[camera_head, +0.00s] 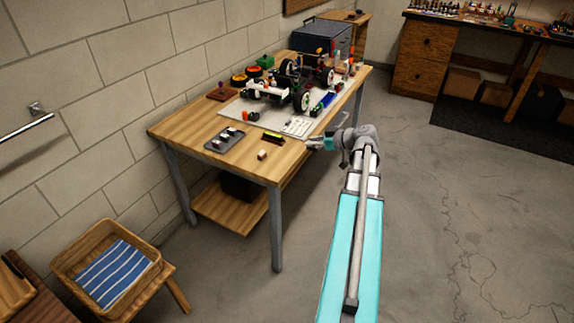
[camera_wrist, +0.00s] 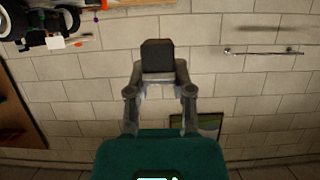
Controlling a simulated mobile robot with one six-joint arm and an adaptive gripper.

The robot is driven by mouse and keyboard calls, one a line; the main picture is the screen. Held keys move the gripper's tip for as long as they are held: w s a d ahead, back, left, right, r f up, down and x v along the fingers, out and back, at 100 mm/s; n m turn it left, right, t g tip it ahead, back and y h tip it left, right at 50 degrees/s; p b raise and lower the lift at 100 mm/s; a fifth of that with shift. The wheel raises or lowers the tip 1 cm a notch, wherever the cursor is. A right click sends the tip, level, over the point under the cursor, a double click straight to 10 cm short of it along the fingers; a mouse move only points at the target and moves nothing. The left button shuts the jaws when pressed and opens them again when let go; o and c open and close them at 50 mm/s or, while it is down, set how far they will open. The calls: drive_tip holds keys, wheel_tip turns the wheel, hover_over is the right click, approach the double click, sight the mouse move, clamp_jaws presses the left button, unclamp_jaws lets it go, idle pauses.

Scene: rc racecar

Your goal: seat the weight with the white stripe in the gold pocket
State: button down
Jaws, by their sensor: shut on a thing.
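My gripper (camera_head: 318,144) is beside the front right edge of the workbench, near bench-top height. In the wrist view my gripper (camera_wrist: 158,68) is shut on a dark grey block (camera_wrist: 157,55); no white stripe shows on the side facing the camera. The racecar (camera_head: 285,92) stands on a pale mat on the bench, and part of it shows at the upper left of the wrist view (camera_wrist: 50,22). I cannot make out the gold pocket in either view.
A small red-and-white block (camera_head: 262,155) and a black-and-yellow piece (camera_head: 273,138) lie on the wooden workbench (camera_head: 190,133). A printed sheet (camera_head: 299,126) lies near the gripper. A grey toolbox (camera_head: 322,38) stands at the back. The floor right of the bench is clear.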

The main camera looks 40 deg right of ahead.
idle(0.4)
drive_tip(key=w+f+b, duration=0.4)
drive_tip(key=w+f, duration=0.1)
drive_tip(key=w, duration=0.4)
drive_tip(key=b, duration=0.5)
hover_over(288, 158)
drive_tip(key=s, duration=0.1)
wheel_tip(288, 158, down, 4)
drive_tip(key=shift+f, duration=0.1)
drive_tip(key=shift+a, duration=0.1)
drive_tip(key=shift+w+f+b, duration=0.4)
drive_tip(key=shift+f+b, duration=0.15)
drive_tip(key=shift+b, duration=0.05)
drive_tip(key=shift+f+b, duration=1.4)
drive_tip(key=shift+f, duration=0.05)
